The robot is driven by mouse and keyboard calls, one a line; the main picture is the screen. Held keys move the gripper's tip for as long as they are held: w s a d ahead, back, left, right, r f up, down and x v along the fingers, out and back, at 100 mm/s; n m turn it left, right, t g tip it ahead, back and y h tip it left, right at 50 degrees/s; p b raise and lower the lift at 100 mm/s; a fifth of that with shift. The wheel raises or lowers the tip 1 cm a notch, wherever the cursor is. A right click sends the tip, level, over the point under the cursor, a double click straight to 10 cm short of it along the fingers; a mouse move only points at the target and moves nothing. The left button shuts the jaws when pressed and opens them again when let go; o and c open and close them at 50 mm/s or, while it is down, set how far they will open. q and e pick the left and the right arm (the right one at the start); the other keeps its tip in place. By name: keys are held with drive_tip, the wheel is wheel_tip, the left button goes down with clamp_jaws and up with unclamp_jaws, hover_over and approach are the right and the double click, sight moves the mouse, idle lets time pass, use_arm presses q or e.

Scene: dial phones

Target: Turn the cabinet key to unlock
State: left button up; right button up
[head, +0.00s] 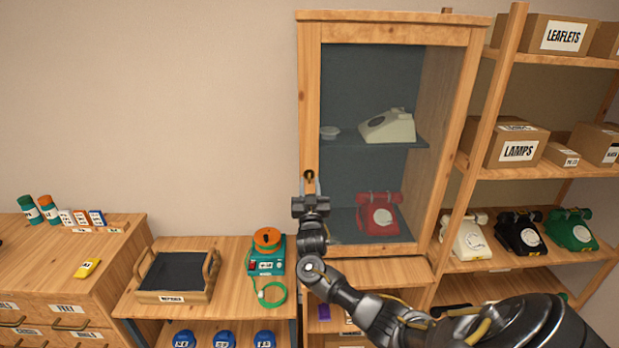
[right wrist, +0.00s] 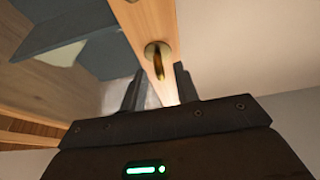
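The wooden cabinet (head: 310,80) has a glass door and looks closed. A brass key (head: 309,175) sits in the lock on the left stile of the door. In the right wrist view the key (right wrist: 157,62) stands out from its round lock plate. My right gripper (head: 310,190) is just below the key in the head view. In the right wrist view its two fingers (right wrist: 158,85) are apart, one to each side of the key, with a gap visible between them. I cannot tell whether they touch it. My left gripper is not in view.
Behind the glass are a cream phone (head: 388,127) and a red phone (head: 378,215). Shelves with boxes and phones stand right of the cabinet. A tray (head: 175,297) and a green device with an orange top (head: 267,250) stand on the lower bench at left.

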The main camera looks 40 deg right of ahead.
drive_tip(key=shift+w+d+r, duration=0.25)
drive_tip(key=shift+w+d, duration=0.15)
drive_tip(key=shift+w, duration=0.15)
drive_tip(key=shift+c, duration=0.4)
clamp_jaws()
